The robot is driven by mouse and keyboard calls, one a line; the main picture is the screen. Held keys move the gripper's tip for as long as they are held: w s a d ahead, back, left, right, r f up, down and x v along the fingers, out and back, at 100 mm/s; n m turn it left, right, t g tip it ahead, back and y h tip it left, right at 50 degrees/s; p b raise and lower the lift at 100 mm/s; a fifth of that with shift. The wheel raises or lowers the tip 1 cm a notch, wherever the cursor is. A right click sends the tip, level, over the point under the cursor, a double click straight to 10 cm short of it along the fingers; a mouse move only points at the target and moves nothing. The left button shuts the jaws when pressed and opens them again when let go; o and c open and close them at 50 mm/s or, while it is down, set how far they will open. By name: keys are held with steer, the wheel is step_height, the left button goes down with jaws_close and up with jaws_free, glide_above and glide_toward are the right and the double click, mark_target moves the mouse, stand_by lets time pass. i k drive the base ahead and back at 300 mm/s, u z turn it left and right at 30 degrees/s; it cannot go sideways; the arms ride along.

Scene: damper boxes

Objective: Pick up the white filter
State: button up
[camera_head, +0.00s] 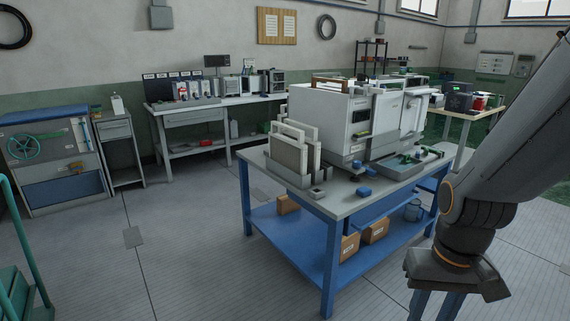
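Several flat panels with pale, whitish frames (297,144) stand upright in a grey holder at the left end of the central workbench (345,203). They look like filters; the front one has a grey-beige face, and I cannot tell which is the white filter. My gripper (436,306) hangs at the lower right, in front of the bench and well apart from the panels. Its fingers point down and run out of the picture, so the tips and any gap between them are hidden.
A large white machine (322,113) fills the back of the bench. Small blue pieces (363,191) lie near the front edge. Cardboard boxes (376,230) sit on the blue lower shelf. A green-railed cart (22,290) stands at the lower left.

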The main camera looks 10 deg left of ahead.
mark_target(287, 152)
steer(key=u, duration=0.8)
steer(key=i, duration=0.35)
steer(key=u, duration=0.65)
steer(key=i, duration=2.25)
steer(key=z, duration=1.35)
steer(key=i, duration=0.6)
steer(key=z, duration=0.45)
